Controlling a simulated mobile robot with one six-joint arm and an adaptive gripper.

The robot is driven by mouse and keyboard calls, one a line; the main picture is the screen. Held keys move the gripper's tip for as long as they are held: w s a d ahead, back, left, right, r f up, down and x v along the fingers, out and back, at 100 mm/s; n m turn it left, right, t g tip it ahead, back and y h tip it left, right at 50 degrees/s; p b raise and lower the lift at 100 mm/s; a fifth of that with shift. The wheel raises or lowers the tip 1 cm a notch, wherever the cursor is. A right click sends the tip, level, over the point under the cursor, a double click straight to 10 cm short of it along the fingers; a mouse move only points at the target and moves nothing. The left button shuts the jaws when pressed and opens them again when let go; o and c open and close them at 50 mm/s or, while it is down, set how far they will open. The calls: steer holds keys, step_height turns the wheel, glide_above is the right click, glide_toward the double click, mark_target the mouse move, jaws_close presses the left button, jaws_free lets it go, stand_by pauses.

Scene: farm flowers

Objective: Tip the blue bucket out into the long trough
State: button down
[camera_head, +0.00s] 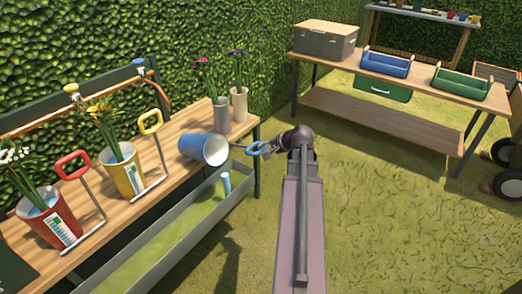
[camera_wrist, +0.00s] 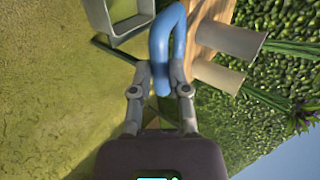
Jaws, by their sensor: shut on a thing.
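The blue bucket (camera_head: 195,146) lies tipped on its side in the head view, over the trough-side edge of the bench, its mouth turned right and somewhat down. My gripper (camera_head: 268,149) is right of it, shut on the bucket's blue looped handle (camera_head: 256,148). In the wrist view the handle (camera_wrist: 158,45) stands between the fingertips of my gripper (camera_wrist: 161,85). The long grey trough (camera_head: 172,262) runs below the bench front. A short light-blue column (camera_head: 226,184) stands at its far end below the bucket mouth; I cannot tell if it is falling water.
On the bench (camera_head: 178,130) stand a red bucket (camera_head: 52,224) and a yellow bucket (camera_head: 125,175) with flowers, and two vases (camera_head: 221,115) (camera_head: 239,104) behind. A second table (camera_head: 420,72) holds bins at the back right. Grass right of the trough is clear.

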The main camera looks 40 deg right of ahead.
steer(key=f+b, duration=0.1)
steer(key=s+f+b, duration=0.1)
steer(key=f, duration=0.1)
steer(key=d+f+b, duration=0.1)
steer(key=b, duration=0.1)
steer(key=shift+s+f, duration=0.3)
steer(key=shift+s, duration=0.1)
steer(key=c, duration=1.2)
jaws_free()
steer(key=shift+a+r, duration=0.1)
steer(key=shift+r, duration=0.2)
steer(key=o, duration=0.6)
steer(key=shift+w+a, duration=0.15)
steer(key=shift+w, duration=0.1)
